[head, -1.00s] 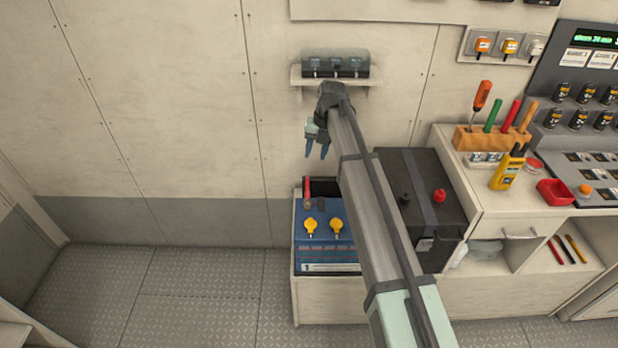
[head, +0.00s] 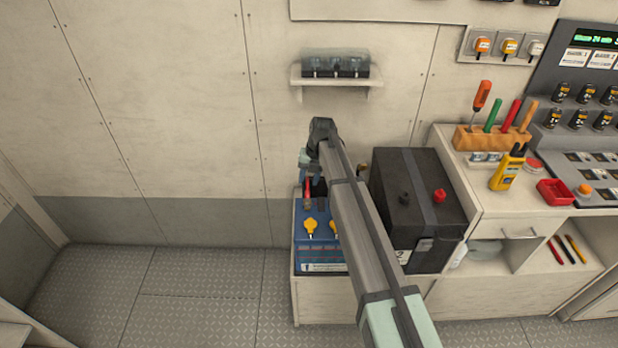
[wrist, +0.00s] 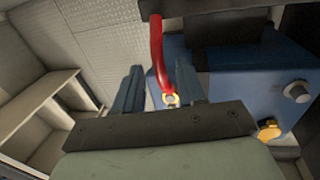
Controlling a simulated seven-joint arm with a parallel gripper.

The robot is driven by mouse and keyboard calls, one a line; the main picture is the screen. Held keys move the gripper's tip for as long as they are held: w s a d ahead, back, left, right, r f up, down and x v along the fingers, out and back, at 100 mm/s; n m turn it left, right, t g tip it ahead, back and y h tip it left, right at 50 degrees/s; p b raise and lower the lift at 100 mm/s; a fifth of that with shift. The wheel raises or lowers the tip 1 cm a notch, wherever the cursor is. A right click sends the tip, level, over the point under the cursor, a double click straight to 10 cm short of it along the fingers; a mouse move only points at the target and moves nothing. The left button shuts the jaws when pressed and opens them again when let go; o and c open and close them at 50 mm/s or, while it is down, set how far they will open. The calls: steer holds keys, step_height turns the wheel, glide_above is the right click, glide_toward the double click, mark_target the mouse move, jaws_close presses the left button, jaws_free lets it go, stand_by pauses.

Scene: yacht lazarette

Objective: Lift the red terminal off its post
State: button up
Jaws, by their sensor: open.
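The red terminal is a brass ring (wrist: 172,100) on the end of a thick red cable (wrist: 157,55) in the wrist view. The red cable also shows in the head view (head: 307,190) at the back left of the blue battery (head: 322,254). My gripper (wrist: 160,72) is open, its two dark blue fingers on either side of the cable end in the picture, with the ring closer to the right finger. In the head view my gripper (head: 311,184) is low over the battery's back left. I cannot tell whether the ring sits on a post or whether a finger touches it.
Yellow caps (head: 310,227) stand on the blue battery in front of my gripper. A black battery (head: 432,235) with a red cap (head: 439,195) stands close on the right. A wall shelf (head: 337,84) is above. The floor at left (head: 190,290) is clear.

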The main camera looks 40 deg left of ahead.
jaws_close()
stand_by(0.3)
stand_by(0.4)
